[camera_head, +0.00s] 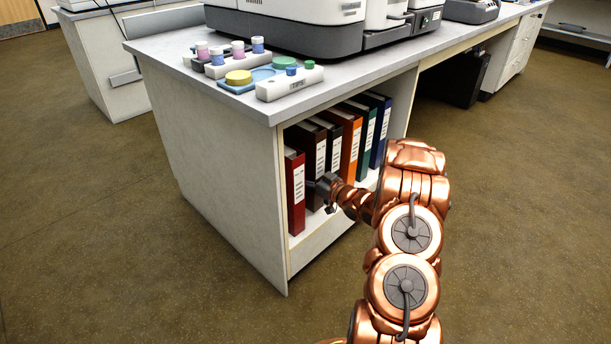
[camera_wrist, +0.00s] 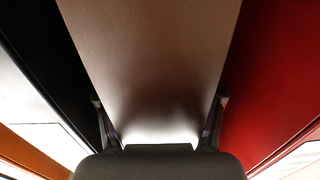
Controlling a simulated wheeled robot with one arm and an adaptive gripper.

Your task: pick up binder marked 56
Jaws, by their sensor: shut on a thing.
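Several binders stand upright in the open shelf under the bench: a red binder (camera_head: 296,192) at the left end, then a dark brown binder (camera_head: 312,140), a black one (camera_head: 335,150), an orange one (camera_head: 352,140), a green one (camera_head: 367,145) and a blue one (camera_head: 381,130). Their spine labels are too small to read, so I cannot tell which is marked 56. My gripper (camera_head: 319,188) is shut on the brown binder, low on its spine. In the wrist view, the brown binder (camera_wrist: 150,45) lies between both fingers, with the red binder (camera_wrist: 270,80) to the right.
The shelf's left side panel (camera_head: 225,160) stands close beside the red binder. The bench top (camera_head: 190,70) lies above the binders and carries small coloured containers, white blocks and a large instrument (camera_head: 300,30). The floor (camera_head: 520,200) right of my arm is clear.

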